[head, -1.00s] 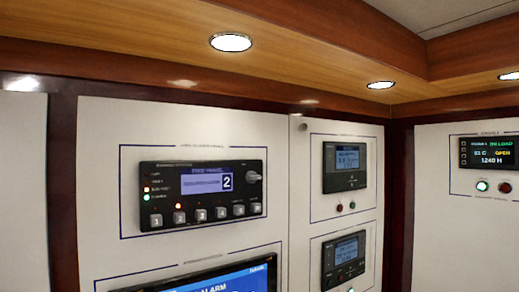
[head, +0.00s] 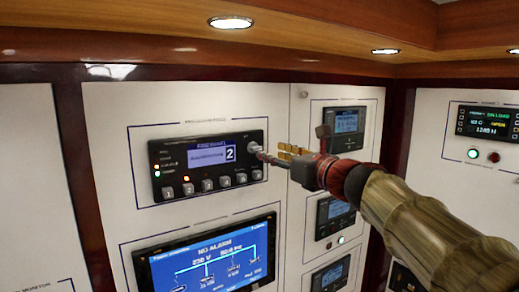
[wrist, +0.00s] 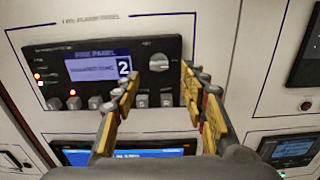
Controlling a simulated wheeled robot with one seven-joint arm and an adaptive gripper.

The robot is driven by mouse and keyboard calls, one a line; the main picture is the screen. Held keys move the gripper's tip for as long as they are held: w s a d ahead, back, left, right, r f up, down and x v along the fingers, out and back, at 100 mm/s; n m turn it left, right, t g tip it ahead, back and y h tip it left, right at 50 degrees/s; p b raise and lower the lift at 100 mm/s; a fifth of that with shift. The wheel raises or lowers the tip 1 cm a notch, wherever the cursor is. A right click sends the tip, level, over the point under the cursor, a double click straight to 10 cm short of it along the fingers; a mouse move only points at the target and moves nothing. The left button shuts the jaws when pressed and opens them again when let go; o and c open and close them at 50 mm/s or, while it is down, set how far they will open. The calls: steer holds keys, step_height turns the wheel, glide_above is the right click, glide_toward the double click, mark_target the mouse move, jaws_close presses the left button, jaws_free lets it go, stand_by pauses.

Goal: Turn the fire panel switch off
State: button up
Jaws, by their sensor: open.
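The fire panel (head: 208,165) is a black unit on the white wall, with a lit screen showing 2 and a row of numbered buttons below. Its rotary switch (head: 252,147) is a pale knob at the panel's upper right. In the wrist view the knob (wrist: 158,62) shows above and between the fingers, its ridge about level. My gripper (head: 272,155) reaches in from the right, with fingertips close to the knob. In the wrist view my gripper (wrist: 161,78) is open with nothing between its fingers. Whether a fingertip touches the knob I cannot tell.
A large blue alarm screen (head: 212,262) sits below the fire panel. Smaller display units (head: 343,130) stand to the right, partly behind my arm. A wooden soffit (head: 330,45) with round lights runs above. The wall left of the panel is bare.

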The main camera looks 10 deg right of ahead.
mark_target(258, 148)
steer(key=p+x, duration=0.1)
steer(key=x, duration=0.6)
steer(key=shift+w+a+p, duration=0.15)
steer(key=shift+w+p, duration=0.05)
steer(key=shift+p, duration=0.15)
jaws_close()
